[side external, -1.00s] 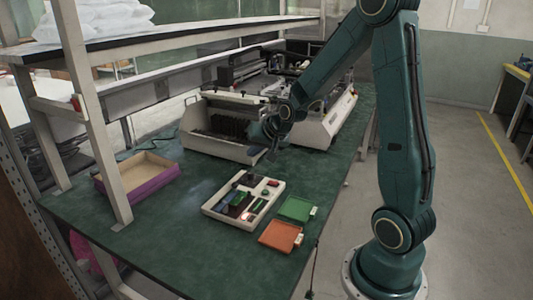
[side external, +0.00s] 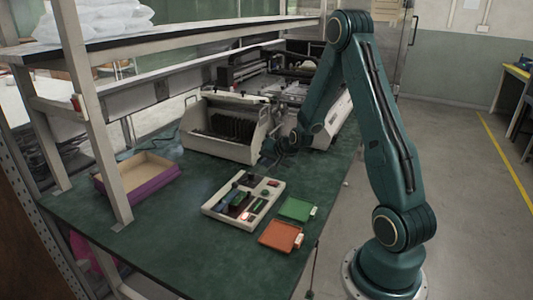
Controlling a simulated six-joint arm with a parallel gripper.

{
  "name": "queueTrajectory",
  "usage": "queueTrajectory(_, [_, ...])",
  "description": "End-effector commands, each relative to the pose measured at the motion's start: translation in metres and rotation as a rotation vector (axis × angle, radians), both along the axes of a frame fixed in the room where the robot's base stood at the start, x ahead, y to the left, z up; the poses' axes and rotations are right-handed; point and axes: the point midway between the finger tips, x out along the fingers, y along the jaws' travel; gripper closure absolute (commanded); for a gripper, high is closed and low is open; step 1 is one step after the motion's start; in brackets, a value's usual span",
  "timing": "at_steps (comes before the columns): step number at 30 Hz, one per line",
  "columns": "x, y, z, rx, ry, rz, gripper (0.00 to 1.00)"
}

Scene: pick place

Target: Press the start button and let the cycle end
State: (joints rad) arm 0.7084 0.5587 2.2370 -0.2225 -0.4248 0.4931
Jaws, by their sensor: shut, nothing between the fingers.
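A white machine (side external: 215,148) with an open top and dark slots inside stands at the back of the green bench. My gripper (side external: 266,157) is low in front of the machine's right front corner, near the bench top. It is shut with nothing held. It is small and dark here, and I cannot tell whether it touches the machine. I cannot make out the start button.
A second white machine (side external: 335,125) stands behind my arm. A cream parts tray (side external: 211,209), a green tray (side external: 297,209) and an orange tray (side external: 279,236) lie nearer the camera. A purple-sided box (side external: 153,192) is at left, beside a shelf post (side external: 101,150).

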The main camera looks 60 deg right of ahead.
Motion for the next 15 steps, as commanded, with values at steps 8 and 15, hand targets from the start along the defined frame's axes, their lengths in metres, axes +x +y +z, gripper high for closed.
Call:
queueTrajectory(8, [0.000,0.000,-0.002,0.000,0.002,0.001,1.00])
queueTrajectory(15, [0.000,0.000,-0.013,0.001,0.002,0.001,1.00])
